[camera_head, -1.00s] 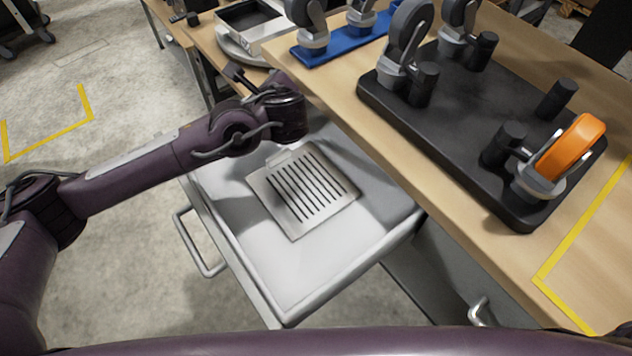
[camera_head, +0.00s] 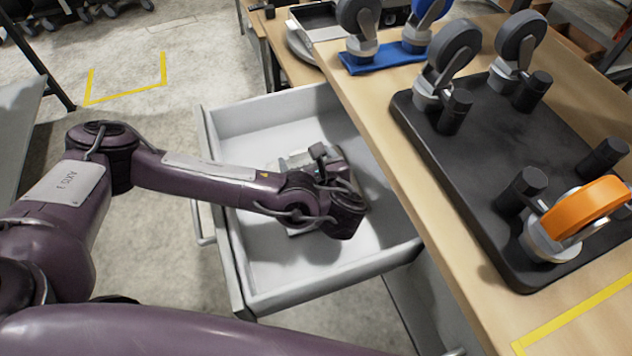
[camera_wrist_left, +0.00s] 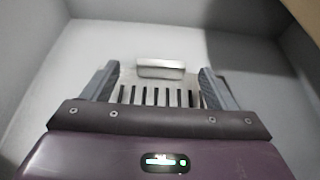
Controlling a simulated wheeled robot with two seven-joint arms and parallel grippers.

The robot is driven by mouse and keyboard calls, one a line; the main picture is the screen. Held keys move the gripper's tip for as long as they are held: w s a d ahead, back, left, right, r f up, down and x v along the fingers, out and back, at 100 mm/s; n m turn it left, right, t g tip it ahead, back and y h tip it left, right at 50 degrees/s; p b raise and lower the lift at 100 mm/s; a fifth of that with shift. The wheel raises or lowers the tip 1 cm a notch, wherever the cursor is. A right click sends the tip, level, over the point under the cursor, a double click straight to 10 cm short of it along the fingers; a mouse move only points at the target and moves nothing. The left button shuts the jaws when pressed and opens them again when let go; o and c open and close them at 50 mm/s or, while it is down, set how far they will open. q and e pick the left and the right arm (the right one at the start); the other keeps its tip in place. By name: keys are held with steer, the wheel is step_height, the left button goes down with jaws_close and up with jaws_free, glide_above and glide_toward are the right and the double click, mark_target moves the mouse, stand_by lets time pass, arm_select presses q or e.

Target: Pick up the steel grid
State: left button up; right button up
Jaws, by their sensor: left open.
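The steel grid (camera_wrist_left: 158,97) is a flat slotted plate with a raised tab, lying in the open grey drawer (camera_head: 262,112). In the head view my left arm covers most of the grid, and only small parts of its edge (camera_head: 296,160) show. My left gripper (camera_wrist_left: 156,80) is over the grid, its two fingers apart on either side of the tab and slots in the wrist view. I cannot tell whether the fingers touch the plate. In the head view my left gripper's fingertips are hidden beneath the wrist. My right gripper is not in view.
The drawer's walls surround the grid. The wooden workbench (camera_head: 372,92) stands right of the drawer, holding a black tray (camera_head: 470,150) with caster wheels, one an orange wheel (camera_head: 588,214). A blue mat (camera_head: 385,58) lies farther back. The drawer floor around the grid is clear.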

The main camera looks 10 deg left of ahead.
mark_target(302, 153)
arm_select(q)
steer(key=shift+x, duration=1.05)
steer(key=shift+w+a+f, duration=0.2)
steer(key=shift+w+f, duration=0.05)
steer(key=shift+w, duration=0.1)
steer(key=shift+d, duration=0.1)
steer(key=c, duration=1.2)
steer(key=shift+r, duration=0.1)
